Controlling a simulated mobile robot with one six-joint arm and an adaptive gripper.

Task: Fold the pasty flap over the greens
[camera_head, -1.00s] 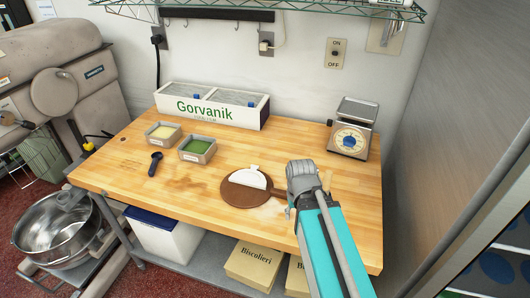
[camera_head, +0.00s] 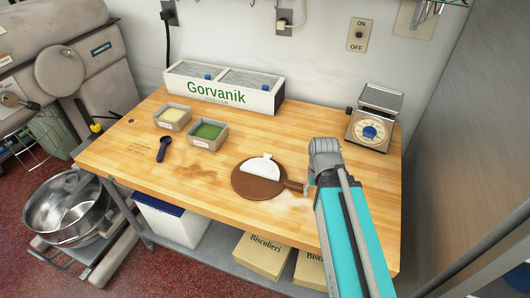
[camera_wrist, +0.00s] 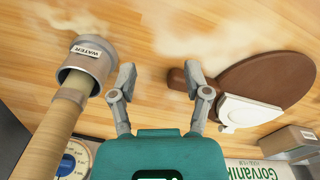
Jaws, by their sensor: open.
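The pasty (camera_head: 256,180) is a white half-round with a small tab at its edge, lying on a round brown paddle board (camera_head: 247,191). In the wrist view the pasty (camera_wrist: 247,112) lies on the far right, on the board (camera_wrist: 275,75). I see no greens on it; any filling is hidden. My gripper (camera_wrist: 159,76) is open and empty, its fingers apart over the table. Its right fingertip overlaps the board's handle in the wrist view; I cannot tell whether they touch. In the head view my gripper (camera_head: 307,186) is right of the pasty, at the handle's end.
A cup labelled WATER (camera_wrist: 93,62), with a wooden-handled tool in it, stands left of my gripper. Tubs of green filling (camera_head: 208,142) and yellow filling (camera_head: 172,118), a dark spoon (camera_head: 164,148), the Gorvanik box (camera_head: 222,94) and a scale (camera_head: 370,131) stand on the table.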

